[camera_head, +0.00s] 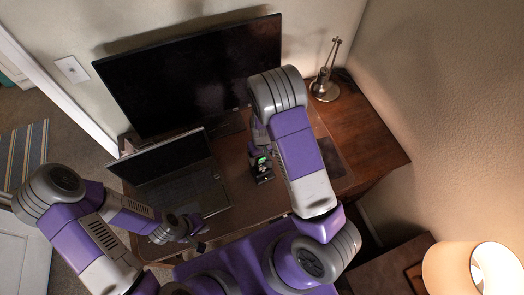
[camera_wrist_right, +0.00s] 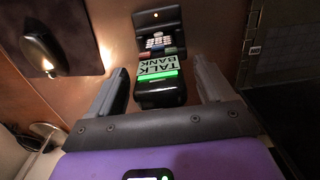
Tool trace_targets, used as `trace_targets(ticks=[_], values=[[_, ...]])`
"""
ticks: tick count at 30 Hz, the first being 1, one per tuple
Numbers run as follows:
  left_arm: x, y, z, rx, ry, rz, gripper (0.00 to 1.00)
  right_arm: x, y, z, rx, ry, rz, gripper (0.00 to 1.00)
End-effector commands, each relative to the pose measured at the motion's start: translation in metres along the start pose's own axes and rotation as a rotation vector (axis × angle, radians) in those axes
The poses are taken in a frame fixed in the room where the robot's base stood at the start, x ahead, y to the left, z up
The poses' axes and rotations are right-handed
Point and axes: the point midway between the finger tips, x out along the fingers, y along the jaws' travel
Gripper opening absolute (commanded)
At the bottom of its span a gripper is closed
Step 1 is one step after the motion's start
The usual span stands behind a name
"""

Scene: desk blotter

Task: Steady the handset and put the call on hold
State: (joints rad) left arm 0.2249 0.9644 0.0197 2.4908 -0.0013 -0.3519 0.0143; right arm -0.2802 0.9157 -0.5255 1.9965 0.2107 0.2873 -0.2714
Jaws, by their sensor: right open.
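The handset is a small black phone device (camera_head: 262,168) on the desk, right of the laptop. In the right wrist view it (camera_wrist_right: 158,95) shows a keypad, coloured keys, a lit green strip and a label reading "TALK BANK". My right gripper (camera_wrist_right: 163,76) is open, with one finger on either side of the device's near part and visible gaps on both sides. In the head view my right arm hides most of that gripper. My left gripper (camera_head: 200,234) is low over the desk's near left edge, away from the device; its jaws are too small to read.
An open laptop (camera_head: 185,180) stands left of the device, with a large dark monitor (camera_head: 195,75) behind it. A dark pad (camera_head: 329,158) lies to the right; the wrist view shows a mouse (camera_wrist_right: 40,48) on it.

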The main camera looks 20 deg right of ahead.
Motion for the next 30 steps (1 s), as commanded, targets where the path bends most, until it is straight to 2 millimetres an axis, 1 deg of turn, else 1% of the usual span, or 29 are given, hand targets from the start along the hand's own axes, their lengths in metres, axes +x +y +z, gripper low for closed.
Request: trace_targets(ticks=[3,9,11,21,30], values=[[0.0000,0.0000,-0.0001,0.000,0.000,0.000,0.00,0.0035,0.0000,-0.0005,0.000,0.002,0.000,0.81],[0.0000,0.0001,-0.0002,0.000,0.000,0.000,0.00,0.0035,-0.0002,-0.0005,0.000,0.002,0.000,0.81],[0.0000,0.0001,-0.0001,0.000,0.000,0.000,0.00,0.0035,-0.0002,-0.0005,0.000,0.002,0.000,0.73],[0.0000,0.0000,-0.0001,0.000,0.000,0.000,0.00,0.0033,-0.0002,-0.0003,0.000,0.001,0.000,0.21],[0.0000,0.0000,-0.0001,0.000,0.000,0.000,0.00,0.0032,-0.0002,-0.0004,0.000,0.002,0.000,0.21]])
